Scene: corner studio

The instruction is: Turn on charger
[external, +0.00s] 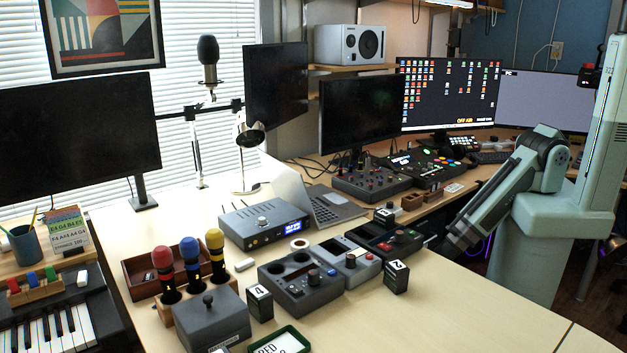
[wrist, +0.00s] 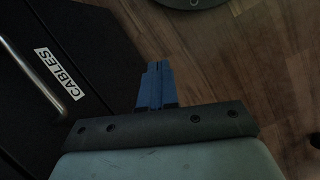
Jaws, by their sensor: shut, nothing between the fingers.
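No label that reads "charger" can be made out. A dark grey unit with round wells and knobs (external: 300,284) sits on the near desk in the external view, and I cannot tell whether it is the charger. A lidded grey box with a black knob (external: 210,318) stands to its left. Beside the box, red, blue and yellow microphones (external: 190,262) stand upright in a holder. My gripper (wrist: 158,66) has its blue fingers together and empty in the wrist view, above a wood floor. In the external view my arm is folded at the desk's right side, apart from these units.
A black cabinet labelled CABLES (wrist: 60,72) with a metal handle (wrist: 40,85) is left of my gripper. Number blocks 4 (external: 259,305) and 2 (external: 396,277), a laptop (external: 325,205) and a grey display box (external: 264,224) crowd the desk. The desk's front right is clear.

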